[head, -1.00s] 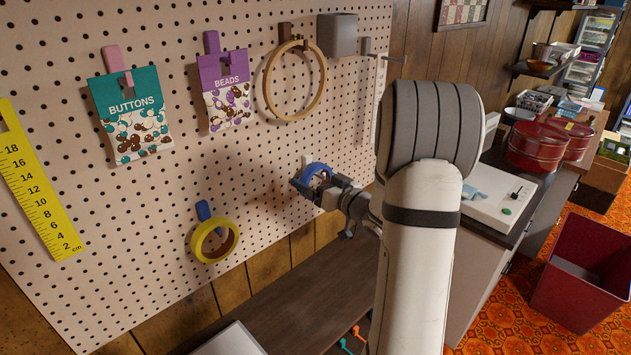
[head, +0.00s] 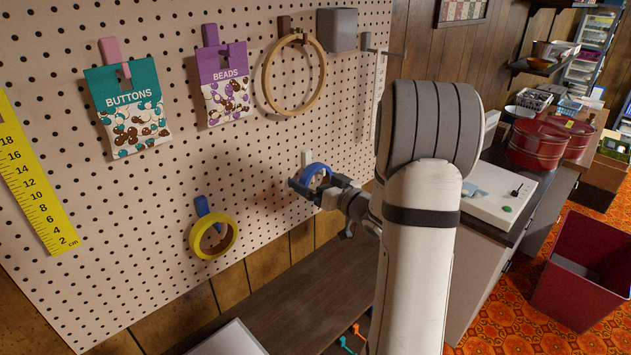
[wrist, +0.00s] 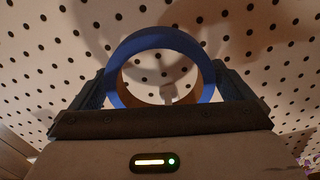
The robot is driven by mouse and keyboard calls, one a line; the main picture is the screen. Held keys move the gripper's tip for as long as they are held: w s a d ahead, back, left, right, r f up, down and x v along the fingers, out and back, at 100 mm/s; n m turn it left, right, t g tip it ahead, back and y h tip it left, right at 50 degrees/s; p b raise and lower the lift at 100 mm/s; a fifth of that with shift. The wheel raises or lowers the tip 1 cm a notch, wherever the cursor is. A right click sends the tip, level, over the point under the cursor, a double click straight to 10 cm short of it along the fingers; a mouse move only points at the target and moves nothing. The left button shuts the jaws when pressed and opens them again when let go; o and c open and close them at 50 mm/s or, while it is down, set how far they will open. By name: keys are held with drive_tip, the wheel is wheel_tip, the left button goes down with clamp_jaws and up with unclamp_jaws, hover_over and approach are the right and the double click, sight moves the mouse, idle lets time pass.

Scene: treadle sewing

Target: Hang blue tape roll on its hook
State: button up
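The blue tape roll (head: 318,167) is held between the two fingers of my gripper (head: 318,187), close to the pegboard. In the wrist view the roll (wrist: 158,42) stands as an open ring, its brown inner face showing, with a finger pressed on each side. A small white hook (head: 307,158) shows on the pegboard just above and behind the roll in the head view. A small pale peg end (wrist: 168,94) shows through the ring in the wrist view. I cannot tell whether the hook passes into the ring.
A yellow tape roll (head: 231,240) hangs on a blue hook to the left. Above are a buttons packet (head: 130,105), a beads packet (head: 226,90), a wooden hoop (head: 267,85) and a grey box (head: 337,30). A dark bench top (head: 290,305) lies below.

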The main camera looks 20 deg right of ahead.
drive_tip(key=b+v, duration=0.1)
drive_tip(key=v, duration=0.7)
drive_tip(key=shift+b, duration=0.4)
idle(0.7)
